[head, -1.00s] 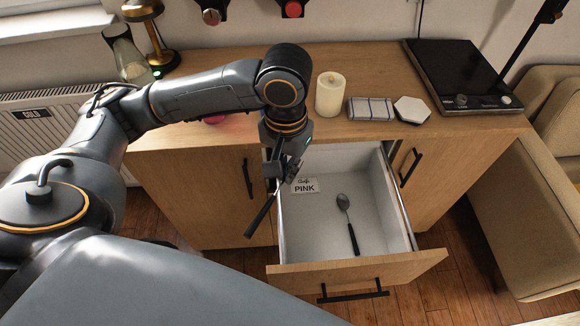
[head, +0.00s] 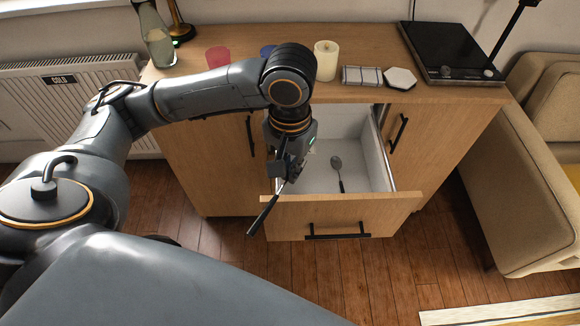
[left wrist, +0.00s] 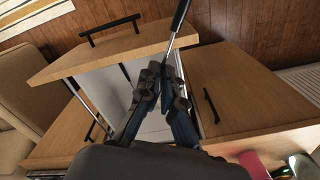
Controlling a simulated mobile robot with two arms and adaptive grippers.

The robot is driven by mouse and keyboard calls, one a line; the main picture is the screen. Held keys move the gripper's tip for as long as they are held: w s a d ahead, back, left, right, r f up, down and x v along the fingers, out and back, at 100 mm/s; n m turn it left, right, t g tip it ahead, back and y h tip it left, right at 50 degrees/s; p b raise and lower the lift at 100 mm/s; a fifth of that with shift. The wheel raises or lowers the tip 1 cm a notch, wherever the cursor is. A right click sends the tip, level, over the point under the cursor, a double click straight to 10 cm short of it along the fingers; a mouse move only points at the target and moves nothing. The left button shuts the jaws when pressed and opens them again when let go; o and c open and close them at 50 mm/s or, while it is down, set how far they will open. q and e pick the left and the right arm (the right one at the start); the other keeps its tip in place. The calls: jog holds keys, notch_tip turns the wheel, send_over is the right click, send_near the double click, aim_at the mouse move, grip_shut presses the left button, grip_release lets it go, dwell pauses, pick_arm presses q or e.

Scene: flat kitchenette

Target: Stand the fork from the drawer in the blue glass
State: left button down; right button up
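My left gripper (head: 284,178) is shut on the fork (head: 263,214), above the open drawer's left front side. The fork's black handle slants down and left, past the drawer front; its tines are hidden. In the left wrist view the fork's handle (left wrist: 181,14) sticks out beyond the closed fingers (left wrist: 166,70). The blue glass (head: 267,51) stands on the countertop behind my left arm, mostly hidden by it. The open drawer (head: 335,216) holds a spoon (head: 340,172) with a dark handle. My right gripper is not in view.
A red-pink glass (head: 217,56) stands left of the blue one, with a glass vase (head: 158,38) farther left. A sofa (head: 525,170) stands right.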

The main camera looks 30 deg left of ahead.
pick_arm(q)
jog(key=w+a+r+n+t+y+p, duration=0.2)
jog(key=w+a+r+t+p, duration=0.15)
jog(key=w, duration=0.75)
jog(key=w+a+r+n+t+y+p, duration=0.1)
jog(key=w+a+r+n+t+p, duration=0.3)
jog(key=w, duration=0.6)
jog(key=w+a+r+t+y+p, duration=0.3)
jog(key=w+a+r+t, duration=0.1)
jog(key=a+r, duration=0.35)
jog(key=w+a+r+t+y+p, duration=0.25)
jog(key=w+a+r+t, duration=0.2)
jog(key=a+r, duration=0.3)
notch_tip(320, 180, down, 13)
jog(key=b, duration=1.1)
jog(key=shift+f+g+y, duration=0.15)
jog(key=shift+g+y, duration=0.15)
jog(key=shift+y, duration=0.05)
jog(key=shift+w, duration=0.1)
